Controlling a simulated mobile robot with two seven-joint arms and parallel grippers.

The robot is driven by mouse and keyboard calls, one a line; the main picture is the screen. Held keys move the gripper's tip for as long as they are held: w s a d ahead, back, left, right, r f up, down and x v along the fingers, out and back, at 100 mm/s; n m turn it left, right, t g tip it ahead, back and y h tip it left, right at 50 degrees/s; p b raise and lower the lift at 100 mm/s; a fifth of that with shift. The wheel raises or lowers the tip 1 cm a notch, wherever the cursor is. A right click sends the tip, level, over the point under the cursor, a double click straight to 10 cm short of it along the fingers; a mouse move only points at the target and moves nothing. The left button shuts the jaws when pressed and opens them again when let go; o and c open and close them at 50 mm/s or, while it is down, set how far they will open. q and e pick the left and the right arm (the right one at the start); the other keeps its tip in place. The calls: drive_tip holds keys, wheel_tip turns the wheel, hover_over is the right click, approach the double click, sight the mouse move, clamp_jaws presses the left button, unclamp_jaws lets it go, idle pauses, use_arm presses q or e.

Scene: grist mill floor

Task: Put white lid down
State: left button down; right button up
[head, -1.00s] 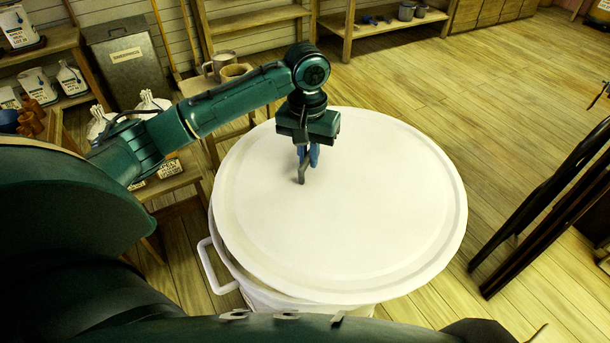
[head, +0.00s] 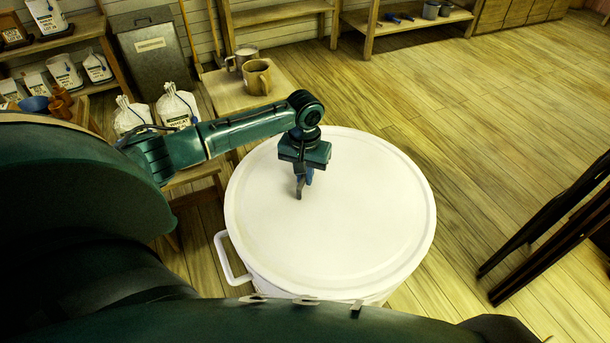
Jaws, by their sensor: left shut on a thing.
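The white lid (head: 350,215) is a large round disc, lying about level over a white bin. The bin shows only as a side handle (head: 232,262) and a strip of wall below the lid's near edge. My left gripper (head: 302,188) points down at the lid, left of and above its middle in the picture. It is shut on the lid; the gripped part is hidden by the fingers. The lid hides the bin's rim, so I cannot tell whether the two touch. My right gripper is not in view.
Behind left, a wooden table holds a tan mug (head: 257,78) and a grey one. Two white sacks (head: 178,107) stand at the left near a grey metal box (head: 150,62). Dark rails (head: 560,220) stand at the right. The wooden floor between is clear.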

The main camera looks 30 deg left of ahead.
use_arm(q)
drive_tip(key=shift+f, duration=0.25)
drive_tip(key=c, duration=1.5)
unclamp_jaws()
drive_tip(key=shift+f, duration=0.1)
wheel_tip(320, 180, up, 12)
drive_tip(key=shift+r+p, duration=0.2)
drive_tip(key=shift+p, duration=0.4)
